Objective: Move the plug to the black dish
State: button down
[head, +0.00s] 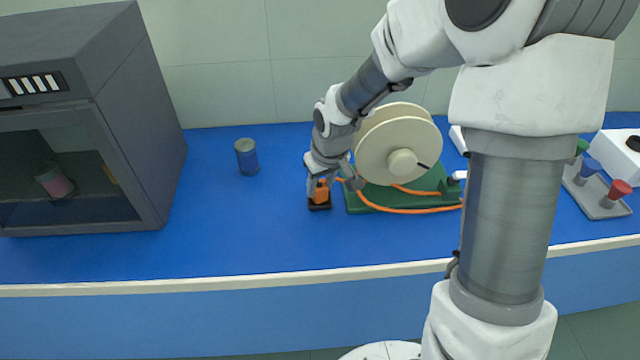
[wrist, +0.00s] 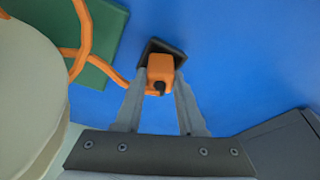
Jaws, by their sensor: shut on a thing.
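The orange plug (head: 321,193) is at the black dish (head: 320,206), on the blue bench beside the spool stand. My gripper (head: 334,183) reaches down from above and is shut on the plug. In the wrist view the plug (wrist: 160,70) sits between my two fingertips (wrist: 160,85), with the black dish (wrist: 153,46) right beneath or behind it. I cannot tell whether the plug touches the dish floor. An orange cable (head: 400,209) runs from the plug to the green base (head: 372,197).
A cream spool (head: 385,150) stands on the green base just right of my gripper. A rack with coloured knobs (head: 600,195) is far right. The bench front is clear.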

jog(key=shift+r, duration=0.2)
jog(key=shift+r+p, duration=0.65)
jog(key=shift+f+b, duration=0.75)
jog(key=shift+f, duration=0.1)
dwell(0.5)
jog(key=c, duration=0.8)
grip_release()
jog(key=shift+r, duration=0.1)
jog(key=p+v, duration=0.9)
jog(key=v, duration=0.2)
